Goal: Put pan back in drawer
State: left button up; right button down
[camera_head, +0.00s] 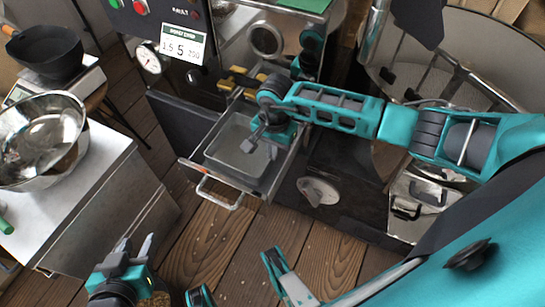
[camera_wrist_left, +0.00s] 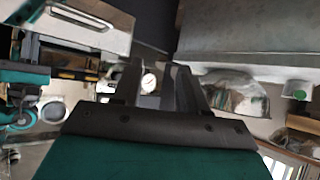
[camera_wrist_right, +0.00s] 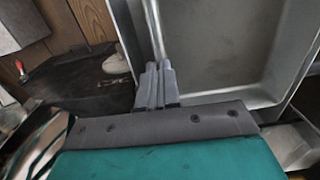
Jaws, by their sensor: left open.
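My right gripper (camera_head: 262,146) reaches over the drawer from the right, at the pan's right side. In the right wrist view its fingers (camera_wrist_right: 158,68) are close together on the thin wall of the pan (camera_wrist_right: 225,60). The gripper hides part of the pan's far side. My left gripper (camera_head: 136,243) is open and empty at the lower left, away from the drawer.
A white side table (camera_head: 105,185) with a metal bowl (camera_head: 40,140) stands at the left. A scale with a black bowl (camera_head: 48,52) is behind it. The roaster front has a gauge (camera_head: 150,60). Wooden floor is clear in front of the drawer.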

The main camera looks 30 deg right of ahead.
aim_at(273, 163)
notch_tip(273, 163, down, 4)
jog(key=shift+r+b, duration=0.25)
jog(key=shift+b, duration=0.3)
jog(key=shift+f, duration=0.1)
jog(key=c, duration=1.4)
grip_release()
pick_arm(q)
jog(key=shift+w+d, duration=0.3)
jog(key=shift+d, duration=0.1)
pick_arm(e)
jog(key=shift+o, duration=0.2)
